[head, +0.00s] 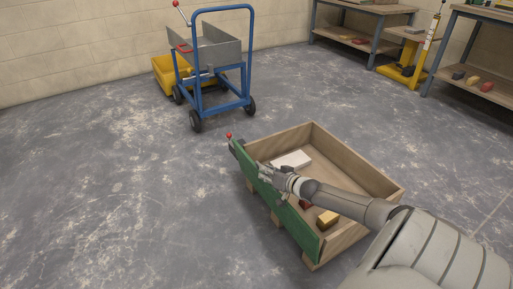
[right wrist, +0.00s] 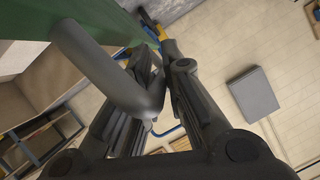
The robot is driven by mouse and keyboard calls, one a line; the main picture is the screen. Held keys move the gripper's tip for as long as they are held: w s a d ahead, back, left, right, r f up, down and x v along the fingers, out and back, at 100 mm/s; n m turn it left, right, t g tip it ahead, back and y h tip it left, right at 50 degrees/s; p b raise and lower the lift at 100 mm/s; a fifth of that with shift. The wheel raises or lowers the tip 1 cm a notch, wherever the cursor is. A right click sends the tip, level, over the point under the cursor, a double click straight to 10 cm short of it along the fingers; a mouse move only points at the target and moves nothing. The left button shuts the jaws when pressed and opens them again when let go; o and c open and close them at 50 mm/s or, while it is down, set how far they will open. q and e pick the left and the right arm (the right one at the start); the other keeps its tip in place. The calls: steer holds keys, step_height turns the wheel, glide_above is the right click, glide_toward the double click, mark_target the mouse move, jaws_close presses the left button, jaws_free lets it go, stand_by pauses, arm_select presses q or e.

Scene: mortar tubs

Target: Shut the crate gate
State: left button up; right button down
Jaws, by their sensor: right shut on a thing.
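The wooden crate (head: 355,162) stands on the floor at the lower middle of the head view. Its green gate (head: 299,226) stands upright along the crate's left side; I cannot tell whether a small gap is left. A small red knob (head: 229,135) sits at the gate's far end. My right gripper (head: 279,172) is at the top of the gate, around its middle. In the right wrist view its fingers are closed on the grey gate handle (right wrist: 100,68), a bent bar beside the green gate panel (right wrist: 72,40). My left gripper is out of view.
A white block (head: 291,159), a red block (head: 305,204) and a yellow block (head: 327,219) lie in the crate. A blue-framed cart (head: 222,102) and a yellow tub (head: 168,76) stand behind. Benches (head: 352,40) line the back right. The floor left of the gate is clear.

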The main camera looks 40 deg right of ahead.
steer(key=shift+m, duration=0.3)
steer(key=d+b, duration=0.1)
steer(key=d, duration=0.1)
steer(key=s+d+b, duration=0.1)
steer(key=d, duration=0.2)
steer(key=shift+s+d+r, duration=0.1)
steer(key=shift+s+r, duration=0.05)
steer(key=c, duration=1.8)
jaws_free()
steer(key=shift+d, duration=0.1)
steer(key=shift+v, duration=5.95)
